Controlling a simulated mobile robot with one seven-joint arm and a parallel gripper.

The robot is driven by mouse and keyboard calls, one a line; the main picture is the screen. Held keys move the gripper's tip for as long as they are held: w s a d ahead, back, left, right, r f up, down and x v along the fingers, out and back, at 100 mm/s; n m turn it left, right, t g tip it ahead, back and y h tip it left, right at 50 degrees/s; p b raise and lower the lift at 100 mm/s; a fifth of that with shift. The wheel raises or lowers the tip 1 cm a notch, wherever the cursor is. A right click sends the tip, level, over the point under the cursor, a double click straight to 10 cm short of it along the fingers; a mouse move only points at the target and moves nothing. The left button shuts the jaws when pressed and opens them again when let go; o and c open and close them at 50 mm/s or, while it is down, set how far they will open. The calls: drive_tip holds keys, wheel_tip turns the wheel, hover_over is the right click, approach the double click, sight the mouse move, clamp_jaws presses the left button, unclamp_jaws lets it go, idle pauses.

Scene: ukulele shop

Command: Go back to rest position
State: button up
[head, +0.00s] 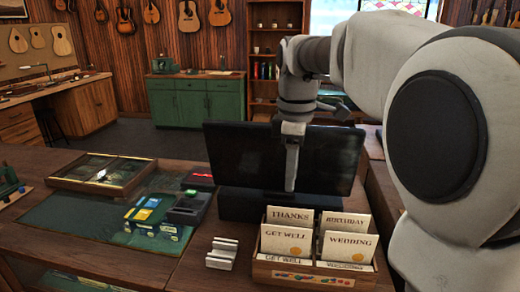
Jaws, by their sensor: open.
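My gripper (291,170) hangs pointing down from my arm, in front of the dark monitor and just behind the card box. It is seen edge-on, so the gap between its fingers is hard to make out. I see nothing held in it. A wooden card box (318,279) stands on the counter below and in front of it. Cards labelled THANKS (290,216), BIRTHDAY (345,222), GET WELL (286,239) and WEDDING (349,243) stand upright in the box.
A dark monitor (235,150) stands behind the gripper. A white slotted holder (222,253), a card terminal (189,207) and a glass-topped display case (65,172) are on the counter (60,245). A green cabinet (195,100) and wall guitars (189,17) are farther back.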

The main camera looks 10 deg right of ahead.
drive_tip(key=s+f+m+t, duration=0.2)
drive_tip(key=s+f+m, duration=0.1)
drive_tip(key=s+m, duration=0.4)
drive_tip(key=s+f+m+t, duration=0.3)
drive_tip(key=s+m, duration=0.3)
drive_tip(key=s, duration=0.6)
drive_tip(key=shift+s+f+m, duration=0.15)
drive_tip(key=shift+s+m, duration=0.1)
drive_tip(key=shift+m, duration=0.15)
